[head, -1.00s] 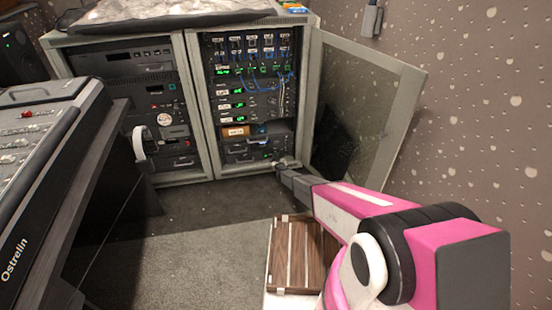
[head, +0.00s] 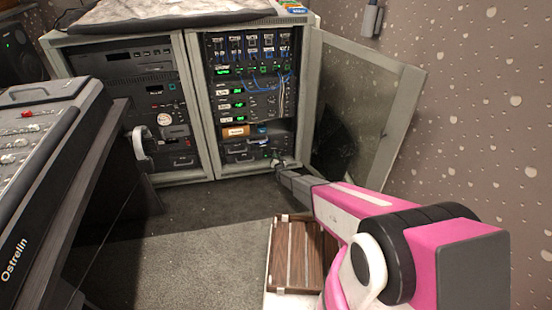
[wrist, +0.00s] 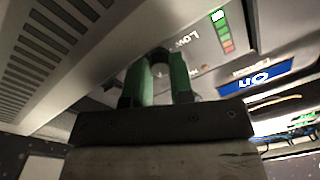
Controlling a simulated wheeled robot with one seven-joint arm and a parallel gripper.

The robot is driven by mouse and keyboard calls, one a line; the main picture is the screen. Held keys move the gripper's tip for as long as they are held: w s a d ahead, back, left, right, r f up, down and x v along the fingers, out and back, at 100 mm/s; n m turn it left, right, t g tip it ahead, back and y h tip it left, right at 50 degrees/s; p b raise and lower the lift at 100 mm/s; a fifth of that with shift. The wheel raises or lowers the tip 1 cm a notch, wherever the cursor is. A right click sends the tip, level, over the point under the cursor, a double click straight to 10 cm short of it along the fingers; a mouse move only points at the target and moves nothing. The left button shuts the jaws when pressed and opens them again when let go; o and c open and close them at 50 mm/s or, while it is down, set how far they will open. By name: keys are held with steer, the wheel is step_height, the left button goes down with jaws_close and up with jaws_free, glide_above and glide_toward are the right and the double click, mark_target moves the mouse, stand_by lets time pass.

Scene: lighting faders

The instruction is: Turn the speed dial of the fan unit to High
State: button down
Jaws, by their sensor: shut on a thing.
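The fan unit (wrist: 195,70) fills much of the wrist view as a grey panel with a vented side. It carries the word "Low", a small green-to-red bar scale and a blue "On" label. Its speed dial (wrist: 160,53) is a dark round knob beside "Low". My gripper (wrist: 160,68) has its green fingers on either side of the dial and is shut on it. The dial's pointer is hidden, so I cannot tell its setting. In the head view, my gripper (head: 277,165) reaches the bottom of the right rack bay; dial and fingertips are too small to make out there.
The right rack bay (head: 247,80) holds lit units and blue cables. Its glass door (head: 355,110) stands open to the right, close to my arm. A mixing desk (head: 45,140) is at left. A wooden slatted case (head: 295,255) lies below my arm. Carpet (head: 190,240) is clear between.

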steer(key=m, duration=0.5)
steer(key=shift+f+m+h, duration=0.1)
steer(key=shift+m+h, duration=0.2)
steer(key=shift+m, duration=2.4)
steer(key=c, duration=1)
jaws_free()
